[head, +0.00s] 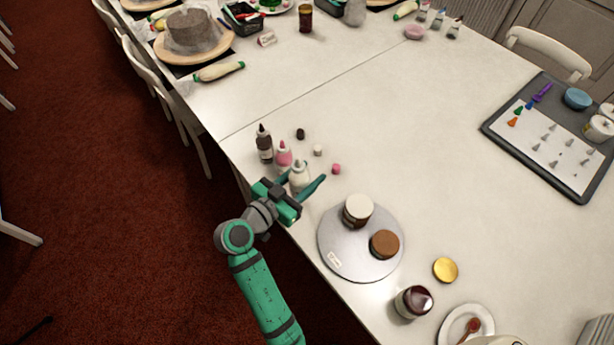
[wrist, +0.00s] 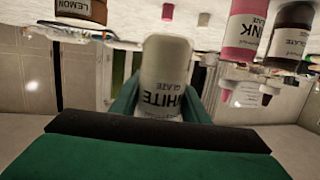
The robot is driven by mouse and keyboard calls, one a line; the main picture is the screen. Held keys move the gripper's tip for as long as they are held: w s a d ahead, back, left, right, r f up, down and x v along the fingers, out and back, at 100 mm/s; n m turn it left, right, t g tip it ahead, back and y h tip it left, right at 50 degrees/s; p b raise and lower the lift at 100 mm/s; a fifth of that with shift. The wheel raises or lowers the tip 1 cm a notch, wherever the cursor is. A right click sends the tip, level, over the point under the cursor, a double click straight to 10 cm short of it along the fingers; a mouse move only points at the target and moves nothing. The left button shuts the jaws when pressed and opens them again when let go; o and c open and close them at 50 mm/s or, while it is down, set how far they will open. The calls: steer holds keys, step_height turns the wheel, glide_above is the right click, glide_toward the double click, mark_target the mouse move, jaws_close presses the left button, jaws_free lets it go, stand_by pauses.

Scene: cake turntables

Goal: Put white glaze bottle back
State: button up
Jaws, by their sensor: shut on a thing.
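The white glaze bottle (head: 299,176) is upright between the fingers of my gripper (head: 303,183), near the table's left edge. In the wrist view the bottle (wrist: 168,75) appears upside down, with the words WHITE GLAZE readable on it. My gripper is shut on it; its lower part is partly hidden in the head view, and I cannot tell whether its base touches the table. The pink glaze bottle (head: 284,156) and a dark brown glaze bottle (head: 264,145) stand in a row just behind it.
Black (head: 300,133), white (head: 318,151) and pink (head: 336,169) caps lie right of the bottles. A grey turntable (head: 341,258) with two jars or lids is nearer. A dark red jar (head: 413,302) and a plate (head: 449,327) are at the front. The table's middle is clear.

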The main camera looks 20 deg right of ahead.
steer(key=w+f, duration=0.1)
steer(key=f, duration=0.1)
steer(key=w+d+f, duration=0.1)
steer(key=w+f, duration=0.3)
steer(key=shift+d, duration=0.3)
steer(key=shift+f, duration=1.55)
steer(key=shift+f, duration=0.1)
steer(key=o, duration=0.7)
steer(key=shift+f, duration=0.15)
steer(key=shift+a+r, duration=0.2)
steer(key=shift+r, duration=0.05)
steer(key=v, duration=1.1)
steer(key=shift+s+a, duration=0.25)
